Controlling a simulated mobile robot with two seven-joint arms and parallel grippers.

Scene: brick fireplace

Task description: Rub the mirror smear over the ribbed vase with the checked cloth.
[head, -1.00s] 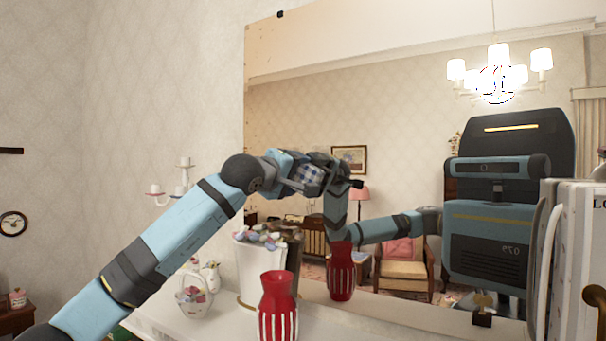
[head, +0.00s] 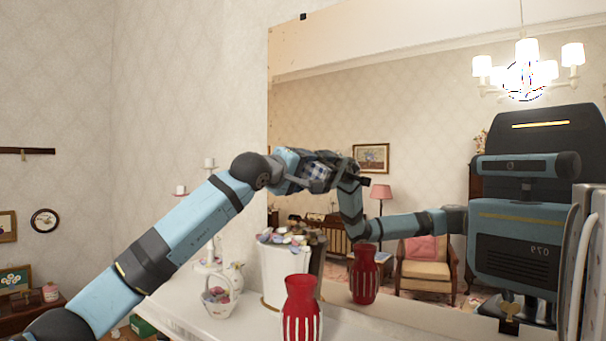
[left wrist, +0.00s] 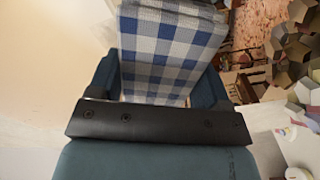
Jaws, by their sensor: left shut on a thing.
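My left gripper (head: 318,172) is shut on the blue-and-white checked cloth (head: 320,172), close to the mirror and above the vases. The cloth also fills the upper middle of the left wrist view (left wrist: 168,50), between the fingers. The large mirror (head: 330,95) shows the room and my own reflection. The red ribbed vase (head: 301,308) with white ribs stands upright on the mantel, with its reflection behind it. I cannot make out a smear on the glass; the gripper and cloth hide part of it. I cannot tell whether the cloth touches the mirror. My right gripper is not in view.
A white pot with pebble-like pieces (head: 285,270) stands left of the vase on the white mantel (head: 225,325). A small white basket (head: 220,298) and a candle holder (head: 209,163) are further left. A pale object with a handle (head: 585,260) stands at the right edge.

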